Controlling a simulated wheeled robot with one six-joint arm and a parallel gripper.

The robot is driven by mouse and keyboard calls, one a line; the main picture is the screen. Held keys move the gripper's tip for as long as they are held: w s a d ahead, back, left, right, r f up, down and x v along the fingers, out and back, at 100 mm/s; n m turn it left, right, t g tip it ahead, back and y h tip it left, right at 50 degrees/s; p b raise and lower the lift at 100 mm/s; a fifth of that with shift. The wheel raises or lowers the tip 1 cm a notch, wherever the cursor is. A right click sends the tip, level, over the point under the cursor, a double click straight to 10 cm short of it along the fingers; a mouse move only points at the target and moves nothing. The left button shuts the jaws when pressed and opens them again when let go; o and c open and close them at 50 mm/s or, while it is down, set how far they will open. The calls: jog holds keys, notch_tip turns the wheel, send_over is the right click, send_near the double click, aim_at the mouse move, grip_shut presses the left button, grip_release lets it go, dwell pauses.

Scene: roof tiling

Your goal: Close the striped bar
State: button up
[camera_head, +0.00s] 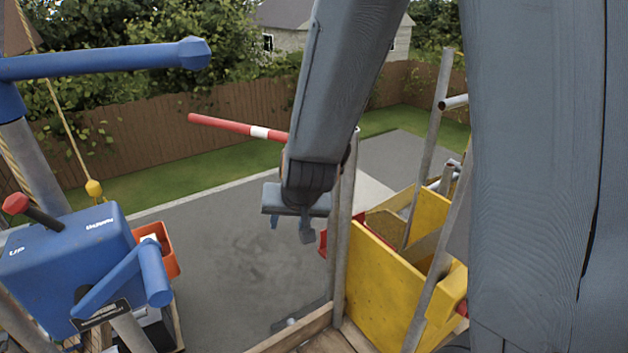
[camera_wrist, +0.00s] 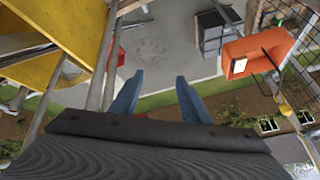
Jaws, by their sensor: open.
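The striped bar (camera_head: 238,127), red with a white band, sticks out to the left over the grey paving in the head view. Its right part is hidden behind my arm near an upright scaffold pole (camera_head: 345,225). My gripper (camera_head: 290,228) hangs below and to the right of the bar's visible part, left of the pole and apart from the bar. In the wrist view its two blue-grey fingers (camera_wrist: 158,95) are spread with nothing between them. I cannot clearly make out the bar in the wrist view.
Yellow boards (camera_head: 385,285) and scaffold poles stand close right of my gripper. A blue hoist box (camera_head: 70,265) with a lever and an orange bin (camera_head: 160,248) stand left. A rope with a yellow weight (camera_head: 94,189) hangs there. Open paving (camera_head: 230,230) lies between.

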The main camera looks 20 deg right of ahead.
jog(key=w+a+f+m+t+h+b, duration=0.2)
jog(key=w+m+t+h, duration=0.2)
jog(key=w, duration=0.4)
jog(key=s+d+r+m+t+h, duration=0.25)
jog(key=s+r+m+h, duration=0.25)
jog(key=h, duration=0.4)
jog(key=p+x, duration=0.1)
jog(key=x, duration=1.1)
jog(key=shift+d+r, duration=0.15)
jog(key=shift+d, duration=0.05)
jog(key=shift+c, duration=0.5)
grip_shut()
jog(key=shift+n, duration=0.3)
